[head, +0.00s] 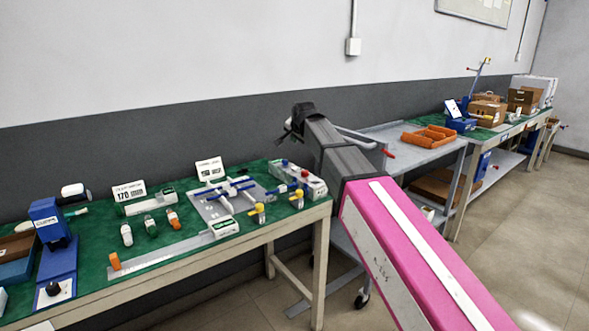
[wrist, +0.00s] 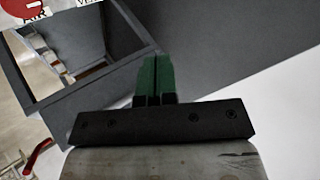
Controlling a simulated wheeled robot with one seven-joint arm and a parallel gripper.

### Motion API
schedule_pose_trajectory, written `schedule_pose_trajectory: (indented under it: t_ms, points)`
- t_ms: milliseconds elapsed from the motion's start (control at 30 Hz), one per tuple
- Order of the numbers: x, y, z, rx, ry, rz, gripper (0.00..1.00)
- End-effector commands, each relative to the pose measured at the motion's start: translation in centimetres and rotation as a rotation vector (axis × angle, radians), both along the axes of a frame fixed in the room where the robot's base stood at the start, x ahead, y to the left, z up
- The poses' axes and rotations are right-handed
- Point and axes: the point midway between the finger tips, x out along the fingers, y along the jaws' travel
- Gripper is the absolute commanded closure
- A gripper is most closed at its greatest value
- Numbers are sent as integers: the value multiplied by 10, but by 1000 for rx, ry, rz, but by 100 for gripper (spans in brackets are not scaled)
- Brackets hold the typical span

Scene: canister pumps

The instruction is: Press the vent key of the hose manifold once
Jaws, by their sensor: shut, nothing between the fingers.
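My gripper (wrist: 157,62) shows in the wrist view with its two green fingers together and nothing between them. In the head view my gripper (head: 291,130) is a dark shape raised above the back right of the green-topped bench. A grey block with red and blue knobs (head: 312,186), possibly the hose manifold, stands at the bench's right end, below my gripper. I cannot make out the vent key. The fingers appear apart from the panel.
The green-topped bench (head: 190,228) also holds a grey plate with blue bars (head: 212,204), small bottles (head: 126,235), yellow-topped fittings (head: 257,213) and a blue press (head: 48,224). A grey cart (head: 405,137) with an orange tray stands to the right. The dark wall is close behind.

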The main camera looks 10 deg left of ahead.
Motion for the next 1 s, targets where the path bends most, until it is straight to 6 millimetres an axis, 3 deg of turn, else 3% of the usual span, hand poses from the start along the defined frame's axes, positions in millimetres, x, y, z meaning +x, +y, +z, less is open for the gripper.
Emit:
schedule_pose_trajectory:
  t_ms: [600, 1000]
  points:
    - [-1, 0, -71, -1, 3, 0, 100]
    - [0, 0, -85, 0, 0, 0, 100]
